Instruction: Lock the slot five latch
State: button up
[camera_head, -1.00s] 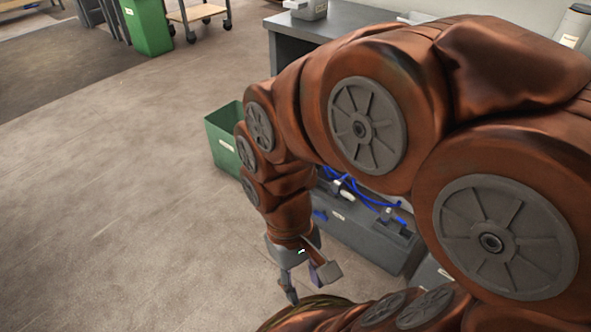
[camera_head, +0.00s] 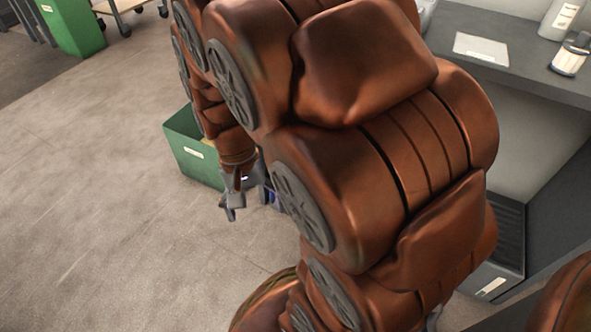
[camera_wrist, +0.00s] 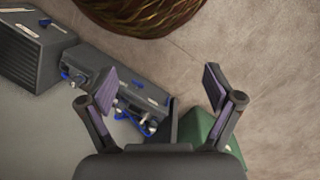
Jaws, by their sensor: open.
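In the wrist view a long dark grey case (camera_wrist: 132,72) lies left of centre, with several blue and light-grey fittings (camera_wrist: 148,118) along its side. I cannot tell which of them is the slot five latch, as no number is readable. My gripper (camera_wrist: 160,86) is open and empty, its fingers spread apart above the floor and the case. The left finger covers part of the case and fittings. In the head view my gripper (camera_head: 231,203) hangs low, near the green bin. There my arm hides nearly all of the case.
A green bin (camera_head: 189,150) stands on the floor behind my gripper; its edge shows in the wrist view (camera_wrist: 203,126). Another dark grey box (camera_wrist: 30,52) sits at the far left there. A grey workbench (camera_head: 480,22) is at the right.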

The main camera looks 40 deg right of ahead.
jog(key=w+d+f+m+b, duration=0.1)
jog(key=w+d+f+m, duration=0.3)
jog(key=w+d+m, duration=0.45)
jog(key=w+d+f+m+t, duration=0.1)
jog(key=w+d+f+m, duration=0.3)
jog(key=d, duration=0.4)
jog(key=w+d+f+m+t+b, duration=0.1)
jog(key=w+d+f+m, duration=0.3)
jog(key=f, duration=0.5)
jog(key=w+d+f+m+b, duration=0.1)
jog(key=w+d+f+m, duration=0.3)
jog(key=d, duration=0.7)
jog(key=shift+w+d+f+m+t, duration=0.1)
jog(key=shift+d+f+m+t, duration=0.1)
jog(key=shift+f+m, duration=0.65)
jog(key=shift+w+d+f+m+t, duration=0.15)
jog(key=shift+f+m, duration=0.3)
jog(key=shift+m, duration=0.75)
jog(key=shift+d+f, duration=0.15)
jog(key=shift+f, duration=0.25)
notch_tip(320, 180, down, 8)
jog(key=b, duration=0.3)
jog(key=shift+w+r+b, duration=0.1)
jog(key=shift+r+b, duration=0.1)
jog(key=shift+b, duration=0.1)
jog(key=shift+c, duration=0.4)
jog(key=c, duration=1.1)
jog(key=shift+o, duration=0.2)
